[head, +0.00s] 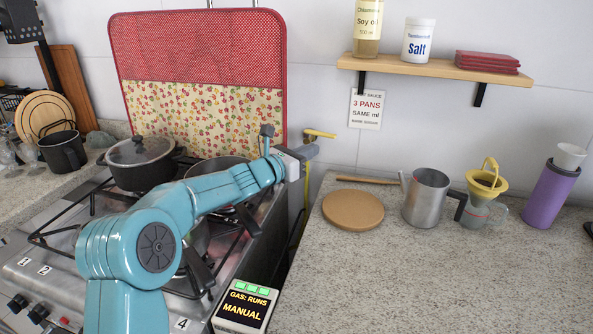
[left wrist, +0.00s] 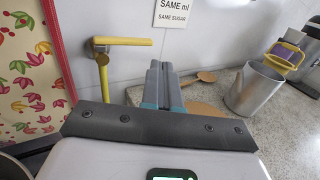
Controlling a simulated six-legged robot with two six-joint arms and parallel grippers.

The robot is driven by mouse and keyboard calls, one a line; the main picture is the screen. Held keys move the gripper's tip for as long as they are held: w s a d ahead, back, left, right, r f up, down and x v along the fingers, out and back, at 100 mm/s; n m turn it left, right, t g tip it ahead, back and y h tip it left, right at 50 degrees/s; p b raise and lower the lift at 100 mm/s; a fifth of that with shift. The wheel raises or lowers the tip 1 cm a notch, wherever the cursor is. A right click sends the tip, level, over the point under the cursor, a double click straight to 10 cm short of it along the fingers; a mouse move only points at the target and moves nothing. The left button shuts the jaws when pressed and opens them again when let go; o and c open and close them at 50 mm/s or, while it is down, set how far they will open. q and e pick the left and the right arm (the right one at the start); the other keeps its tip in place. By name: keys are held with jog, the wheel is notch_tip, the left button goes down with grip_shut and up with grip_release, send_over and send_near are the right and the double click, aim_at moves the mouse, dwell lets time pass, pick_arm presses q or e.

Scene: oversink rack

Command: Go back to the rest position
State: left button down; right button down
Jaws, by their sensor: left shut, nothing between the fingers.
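My left arm (head: 190,205) reaches over the stove from the lower left. My left gripper (head: 311,151) is at the arm's far end, near the wall, and carries nothing. In the left wrist view its two grey fingers (left wrist: 162,78) are together, with nothing between them. The yellow gas valve handle (head: 320,134) is on the wall just beyond the gripper; in the left wrist view the handle (left wrist: 122,41) lies sideways, left of the fingertips and apart from them in the picture. My right gripper is in neither view.
A lidded pot (head: 140,165) and other pans stand on the stove (head: 50,265) under and beside my arm. A cork mat (head: 353,209), metal jug (head: 427,198) and purple bottle (head: 551,195) stand on the counter. A shelf (head: 430,70) hangs above. The counter's front is clear.

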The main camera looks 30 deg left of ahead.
pick_arm(q)
jog(key=s, duration=0.2)
jog(key=s+b, duration=0.1)
jog(key=s, duration=0.3)
jog(key=shift+d+f, duration=0.2)
jog(key=shift+d, duration=0.15)
